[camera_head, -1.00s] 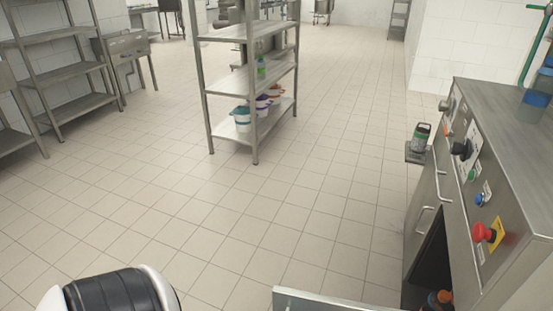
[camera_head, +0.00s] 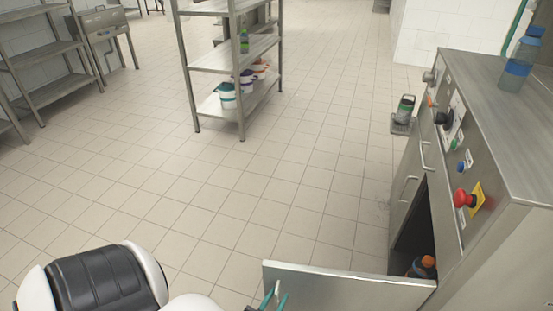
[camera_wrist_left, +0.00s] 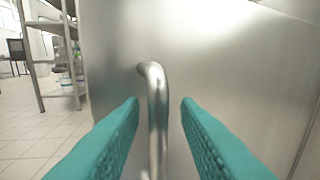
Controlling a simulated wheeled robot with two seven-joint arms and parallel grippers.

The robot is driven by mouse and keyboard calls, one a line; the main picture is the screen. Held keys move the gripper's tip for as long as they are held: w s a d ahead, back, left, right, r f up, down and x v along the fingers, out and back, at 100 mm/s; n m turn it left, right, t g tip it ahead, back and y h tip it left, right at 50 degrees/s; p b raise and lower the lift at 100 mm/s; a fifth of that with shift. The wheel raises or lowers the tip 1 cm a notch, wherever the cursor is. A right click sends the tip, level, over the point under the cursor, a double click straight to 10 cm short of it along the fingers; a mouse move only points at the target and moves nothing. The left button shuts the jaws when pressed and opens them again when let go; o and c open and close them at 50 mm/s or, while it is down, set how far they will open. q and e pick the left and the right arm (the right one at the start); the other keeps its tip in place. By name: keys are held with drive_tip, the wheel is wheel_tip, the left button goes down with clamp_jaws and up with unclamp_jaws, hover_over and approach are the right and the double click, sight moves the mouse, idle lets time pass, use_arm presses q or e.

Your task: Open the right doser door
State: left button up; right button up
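A steel door (camera_head: 350,291) stands swung out from the lower front of the steel machine (camera_head: 490,170), with a dark opening behind it. My left gripper (camera_head: 272,296) has teal fingers and is at the left end of this door, at the picture's bottom edge. In the left wrist view, the fingers (camera_wrist_left: 160,102) are apart, one on each side of a vertical bar handle (camera_wrist_left: 154,110) on a flat steel panel (camera_wrist_left: 215,70). A gap shows between the handle and each fingertip. My right gripper is not in view.
A bottle with an orange cap (camera_head: 424,266) stands inside the opening. Above are a red stop button (camera_head: 461,198) and other knobs. A small ledge (camera_head: 402,124) juts out with a bottle on it. A shelf rack (camera_head: 237,70) stands beyond; the tiled floor between is clear.

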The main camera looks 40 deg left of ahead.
use_arm(q)
drive_tip(key=v, duration=1.1)
drive_tip(key=shift+s+d, duration=0.2)
drive_tip(key=shift+s, duration=0.15)
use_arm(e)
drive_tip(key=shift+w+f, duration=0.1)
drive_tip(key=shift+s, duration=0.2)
use_arm(q)
drive_tip(key=w+d+f+m+g+h, duration=0.1)
drive_tip(key=d+f+m+g+h, duration=0.15)
drive_tip(key=f+g, duration=0.4)
drive_tip(key=w+d+f+m+g+h, duration=0.1)
drive_tip(key=d+f+g+h, duration=0.2)
drive_tip(key=f, duration=0.6)
drive_tip(key=s+a+f+m+g, duration=0.2)
drive_tip(key=s+f+g, duration=0.3)
drive_tip(key=g, duration=0.1)
drive_tip(key=s+a+r+p, duration=0.2)
drive_tip(key=s+r+p, duration=0.4)
drive_tip(key=s+p, duration=0.5)
drive_tip(key=g+y+p, duration=0.1)
drive_tip(key=p, duration=0.1)
drive_tip(key=shift+s+r+p, duration=0.2)
drive_tip(key=shift+s+p, duration=0.05)
drive_tip(key=shift+p, duration=0.05)
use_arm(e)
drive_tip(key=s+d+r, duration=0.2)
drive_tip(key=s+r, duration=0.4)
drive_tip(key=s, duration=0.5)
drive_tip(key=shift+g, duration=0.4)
